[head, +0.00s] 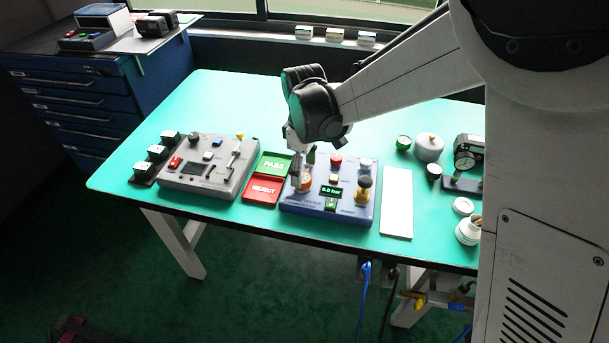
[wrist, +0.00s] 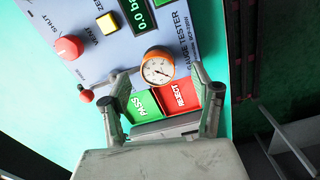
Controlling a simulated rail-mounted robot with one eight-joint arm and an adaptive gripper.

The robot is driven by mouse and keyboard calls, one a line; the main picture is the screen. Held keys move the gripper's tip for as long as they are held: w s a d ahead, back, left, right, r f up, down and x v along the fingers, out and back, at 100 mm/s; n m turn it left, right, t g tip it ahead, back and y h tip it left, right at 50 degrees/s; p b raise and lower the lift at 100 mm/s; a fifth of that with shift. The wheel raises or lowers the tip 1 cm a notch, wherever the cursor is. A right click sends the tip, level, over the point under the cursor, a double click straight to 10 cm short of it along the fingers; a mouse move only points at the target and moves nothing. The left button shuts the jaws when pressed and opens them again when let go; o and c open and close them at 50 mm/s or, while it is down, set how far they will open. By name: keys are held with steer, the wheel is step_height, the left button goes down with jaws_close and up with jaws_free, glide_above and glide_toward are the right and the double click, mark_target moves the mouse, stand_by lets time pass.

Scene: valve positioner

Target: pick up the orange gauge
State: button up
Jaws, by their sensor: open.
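The orange gauge (wrist: 158,68) has a round white dial that faces up at my wrist camera. It sits at the edge of the blue gauge tester (wrist: 185,30). In the head view the orange gauge (head: 303,184) is partly hidden by my gripper at the tester's left end. My gripper (head: 302,168) points down over it. In the wrist view the open fingers of my gripper (wrist: 157,82) are spread to either side of the gauge. I cannot tell whether either finger touches it.
Green PASS (head: 274,165) and red REJECT (head: 263,189) trays lie left of the tester. A grey control box (head: 209,167) stands farther left. The tester carries a red knob (wrist: 68,48) and a yellow button (wrist: 107,23). A white plate (head: 397,203) lies to its right.

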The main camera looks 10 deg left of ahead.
mark_target(303, 177)
steer(key=shift+w+a+f, duration=0.1)
steer(key=shift+w+f, duration=0.05)
steer(key=shift+f, duration=1.15)
steer(key=shift+w+f, duration=0.1)
steer(key=shift+f, duration=1.2)
steer(key=c, duration=1.3)
steer(key=shift+r, duration=0.15)
steer(key=shift+c, duration=0.2)
